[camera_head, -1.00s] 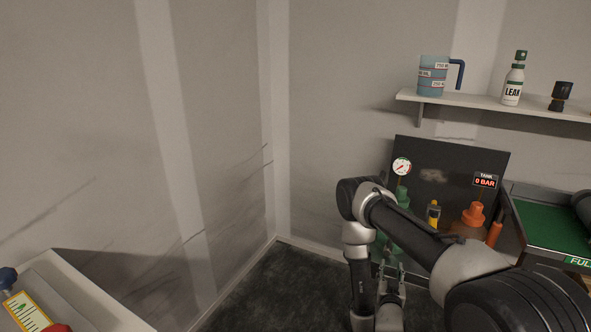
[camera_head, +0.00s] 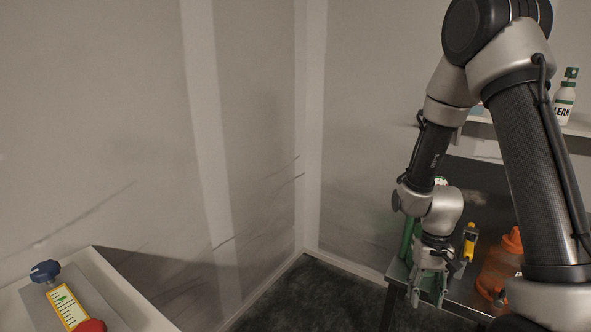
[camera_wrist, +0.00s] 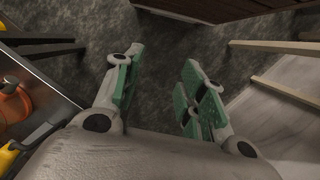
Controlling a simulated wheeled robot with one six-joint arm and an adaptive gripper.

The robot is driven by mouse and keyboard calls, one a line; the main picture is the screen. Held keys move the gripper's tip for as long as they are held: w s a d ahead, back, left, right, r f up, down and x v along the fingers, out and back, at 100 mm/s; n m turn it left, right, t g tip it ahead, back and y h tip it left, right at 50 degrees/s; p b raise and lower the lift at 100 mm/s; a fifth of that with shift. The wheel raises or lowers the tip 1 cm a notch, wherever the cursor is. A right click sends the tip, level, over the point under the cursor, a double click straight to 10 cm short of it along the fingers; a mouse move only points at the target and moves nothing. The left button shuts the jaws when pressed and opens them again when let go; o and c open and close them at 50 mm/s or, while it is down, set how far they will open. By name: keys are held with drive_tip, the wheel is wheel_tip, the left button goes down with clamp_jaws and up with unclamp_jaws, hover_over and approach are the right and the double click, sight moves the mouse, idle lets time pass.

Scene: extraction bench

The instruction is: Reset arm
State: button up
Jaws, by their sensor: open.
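My gripper (camera_head: 428,290) hangs pointing down at the front left corner of the dark bench in the head view. In the wrist view, my gripper (camera_wrist: 158,90) shows its green-padded fingers spread apart with nothing between them, over the dark floor. My arm rises along the right side of the head view and bends down to the gripper. It hides much of the bench and the wall shelf.
A "LEAK" bottle (camera_head: 565,98) stands on the shelf (camera_head: 483,130). Floor (camera_head: 295,290) between is clear.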

drive_tip(key=s+d+r+t, duration=0.1)
drive_tip(key=s+r, duration=0.3)
drive_tip(key=r, duration=0.6)
drive_tip(key=s+d+r+t, duration=0.1)
drive_tip(key=s+r+t, duration=0.2)
drive_tip(key=r, duration=0.8)
drive_tip(key=s+d+r+n+t, duration=0.1)
drive_tip(key=s+r, duration=0.4)
drive_tip(key=r, duration=0.5)
drive_tip(key=shift+s+d+r+t+h, duration=0.15)
drive_tip(key=shift+s+d+t+h, duration=0.3)
drive_tip(key=shift+t, duration=0.55)
